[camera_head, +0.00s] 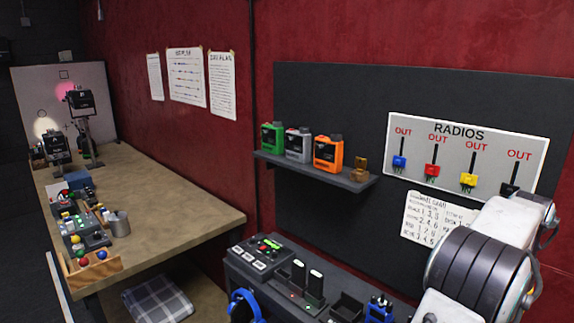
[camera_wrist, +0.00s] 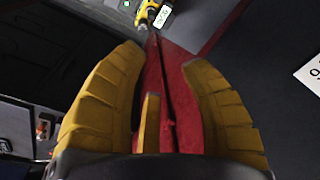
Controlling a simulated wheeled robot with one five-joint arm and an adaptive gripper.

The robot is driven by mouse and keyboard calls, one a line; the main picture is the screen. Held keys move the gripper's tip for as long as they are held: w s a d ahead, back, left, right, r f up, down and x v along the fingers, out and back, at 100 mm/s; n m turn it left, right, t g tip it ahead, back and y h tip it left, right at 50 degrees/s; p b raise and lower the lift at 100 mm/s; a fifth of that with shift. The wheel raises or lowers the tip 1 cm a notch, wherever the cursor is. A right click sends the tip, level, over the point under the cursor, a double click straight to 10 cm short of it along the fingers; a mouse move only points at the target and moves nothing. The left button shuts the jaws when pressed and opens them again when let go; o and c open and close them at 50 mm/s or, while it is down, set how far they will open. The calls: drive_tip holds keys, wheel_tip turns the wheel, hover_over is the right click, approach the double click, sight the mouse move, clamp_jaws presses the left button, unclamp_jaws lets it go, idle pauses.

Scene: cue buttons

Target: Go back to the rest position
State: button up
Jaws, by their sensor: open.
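My gripper (camera_wrist: 165,58) shows in the wrist view with its yellow padded fingers spread apart. It is open, and nothing is between the fingers. Behind the gap are a red strip of wall and dark surfaces. In the head view my white and dark arm fills the lower right, and the gripper itself is out of sight there.
The RADIOS board (camera_head: 500,150) hangs at right. A wooden table (camera_head: 190,215) stands at left. A yellow object (camera_wrist: 147,14) shows ahead in the wrist view.

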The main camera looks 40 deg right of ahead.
drive_tip(key=w+a+f+n+y, duration=0.1)
drive_tip(key=w+a+f+n, duration=0.1)
drive_tip(key=a+f+n, duration=0.5)
drive_tip(key=w+a+r+n, duration=0.1)
drive_tip(key=w+a+n, duration=0.2)
drive_tip(key=w+a, duration=0.45)
drive_tip(key=w+a+r+n, duration=0.1)
drive_tip(key=w+a+n, duration=0.3)
drive_tip(key=a, duration=0.7)
drive_tip(key=w+a+r+n+t, duration=0.2)
drive_tip(key=a+n, duration=0.4)
drive_tip(key=a, duration=0.5)
drive_tip(key=w+a+r+n+t, duration=0.2)
drive_tip(key=w+a+n, duration=0.3)
drive_tip(key=a, duration=0.6)
drive_tip(key=shift+r+n+t, duration=0.3)
drive_tip(key=shift+r+n, duration=0.1)
drive_tip(key=shift+r, duration=0.5)
